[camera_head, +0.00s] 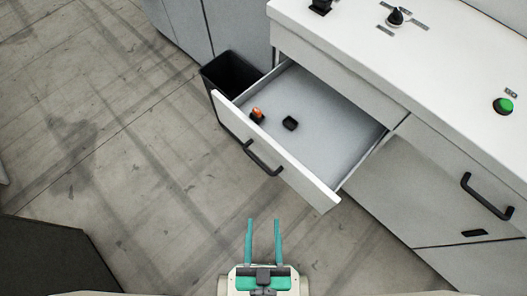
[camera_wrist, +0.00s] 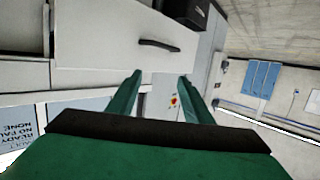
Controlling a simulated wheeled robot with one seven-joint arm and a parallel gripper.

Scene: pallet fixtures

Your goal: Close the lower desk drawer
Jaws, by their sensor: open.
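The lower desk drawer (camera_head: 330,130) is pulled well out of the white desk (camera_head: 370,50), under a closed upper panel. A black bar handle (camera_head: 263,157) is on its front face. Inside lie a small orange-and-black item (camera_head: 257,115) and a small dark item (camera_head: 290,123). My gripper (camera_head: 263,222) is open and empty, in front of the drawer and apart from it in the head view. In the wrist view, the drawer front (camera_wrist: 95,35) and its handle (camera_wrist: 160,45) show beyond my open gripper (camera_wrist: 160,76).
A black bin (camera_head: 230,72) stands beside the drawer's left side. To the right is a closed grey front with a black handle (camera_head: 487,196). A green button (camera_head: 503,106) and a black knob (camera_head: 396,17) are on the desk top.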

